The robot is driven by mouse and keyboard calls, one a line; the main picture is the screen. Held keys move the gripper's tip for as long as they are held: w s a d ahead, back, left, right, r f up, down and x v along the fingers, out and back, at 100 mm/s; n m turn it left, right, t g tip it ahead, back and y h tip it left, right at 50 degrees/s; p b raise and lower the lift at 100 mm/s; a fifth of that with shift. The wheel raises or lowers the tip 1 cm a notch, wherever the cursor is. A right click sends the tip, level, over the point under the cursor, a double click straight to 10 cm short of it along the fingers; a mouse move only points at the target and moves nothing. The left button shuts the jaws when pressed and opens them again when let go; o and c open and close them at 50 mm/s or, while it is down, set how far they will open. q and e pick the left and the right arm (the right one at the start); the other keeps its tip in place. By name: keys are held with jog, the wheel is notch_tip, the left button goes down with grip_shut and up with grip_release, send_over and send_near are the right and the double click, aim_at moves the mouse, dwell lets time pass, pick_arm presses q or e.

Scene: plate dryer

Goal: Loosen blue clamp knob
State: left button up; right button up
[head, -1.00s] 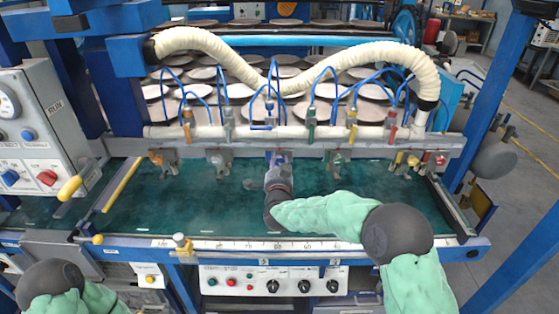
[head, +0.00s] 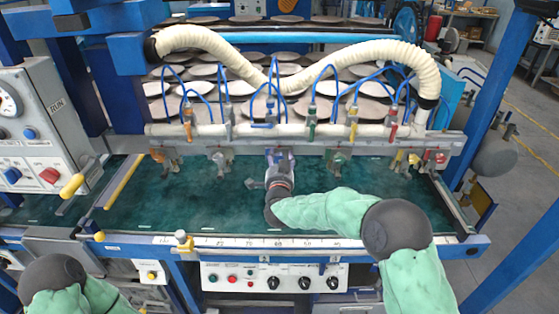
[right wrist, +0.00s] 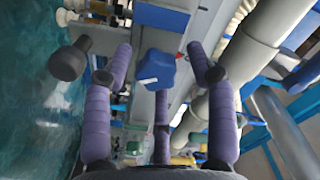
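The blue clamp knob (right wrist: 156,70) is star-shaped with a small white mark, and sits on a grey bar in the right wrist view. My right gripper (right wrist: 160,78) has purple fingers spread around the knob, with visible gaps on both sides; it is open. In the head view my right gripper (head: 280,158) reaches the middle clamp on the rail, and its fingers mostly hide the knob there. My left gripper is outside the head view; only part of my left arm shows at the lower left.
Other clamps, one orange (head: 157,155) and one green (head: 337,160), line the rail on both sides. Blue hoses and a white manifold pipe (head: 255,131) run just above. The green bed (head: 190,205) below is mostly clear. A control box (head: 40,125) stands left.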

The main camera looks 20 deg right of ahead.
jog(key=shift+f, duration=0.1)
jog(key=v, duration=1.2)
dwell(0.4)
